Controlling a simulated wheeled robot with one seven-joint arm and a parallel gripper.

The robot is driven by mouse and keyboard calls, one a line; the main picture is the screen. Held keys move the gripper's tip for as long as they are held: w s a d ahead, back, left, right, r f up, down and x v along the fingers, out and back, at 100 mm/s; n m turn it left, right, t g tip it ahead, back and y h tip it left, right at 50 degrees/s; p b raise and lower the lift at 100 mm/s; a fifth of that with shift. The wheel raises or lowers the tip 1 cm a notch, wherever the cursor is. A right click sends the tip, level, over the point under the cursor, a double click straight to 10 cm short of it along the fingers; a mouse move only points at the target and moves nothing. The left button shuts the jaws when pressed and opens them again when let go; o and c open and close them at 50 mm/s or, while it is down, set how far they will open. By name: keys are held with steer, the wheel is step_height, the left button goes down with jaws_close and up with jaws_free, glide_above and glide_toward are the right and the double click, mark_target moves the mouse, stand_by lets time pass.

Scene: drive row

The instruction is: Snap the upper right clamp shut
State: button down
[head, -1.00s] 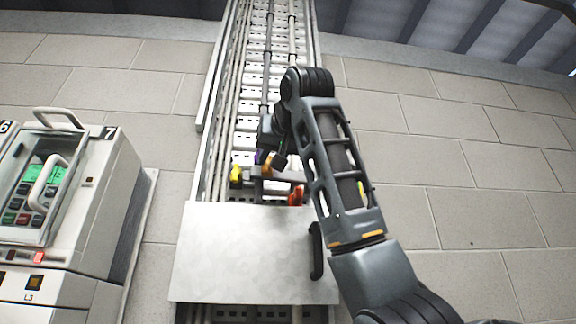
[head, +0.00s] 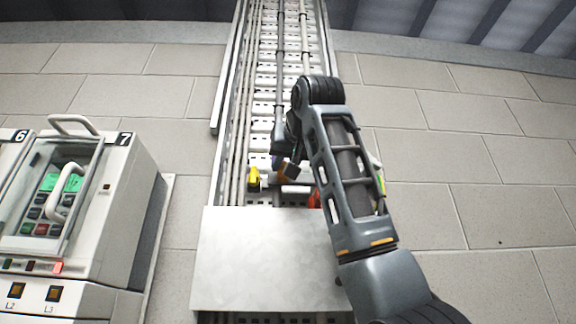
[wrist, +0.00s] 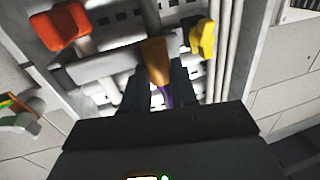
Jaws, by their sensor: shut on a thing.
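An orange-brown lever (wrist: 155,58) stands out from the cable ladder in the wrist view and reaches between my fingers. My gripper (wrist: 160,90) is shut on this orange lever. A purple piece (wrist: 163,97) shows just behind it, between the fingers. A yellow piece (wrist: 203,38) is to the right and a red-orange one (wrist: 65,26) to the left. In the head view the yellow piece (head: 254,178) is left of my gripper (head: 288,165), and the red one (head: 314,199) is right, partly behind my arm. I cannot tell whether the lever's clamp is fully closed.
Grey cables run up the cable ladder (head: 283,60). A plain metal cover plate (head: 265,260) stands in front of its lower part. A white cabinet (head: 135,200) marked 7 is at the left. Bare block wall (head: 460,150) lies to the right.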

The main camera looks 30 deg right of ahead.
steer(key=c, duration=1.3)
jaws_free()
steer(key=shift+w+a+f+n+y, duration=0.15)
steer(key=shift+w+a+f, duration=0.05)
steer(key=shift+a, duration=0.25)
steer(key=shift+w+a+f+n+y, duration=0.15)
steer(key=shift+w+a+f, duration=0.05)
steer(key=shift+a, duration=0.25)
steer(key=shift+o, duration=0.8)
steer(key=shift+w+a+f, duration=0.1)
steer(key=shift+w+a, duration=0.05)
steer(key=shift+a, duration=0.1)
steer(key=shift+o, duration=1.3)
steer(key=shift+d, duration=0.1)
steer(key=s+a+b, duration=0.1)
steer(key=s+b, duration=0.1)
steer(key=s, duration=0.6)
steer(key=shift+b, duration=0.35)
steer(key=shift+c, duration=0.4)
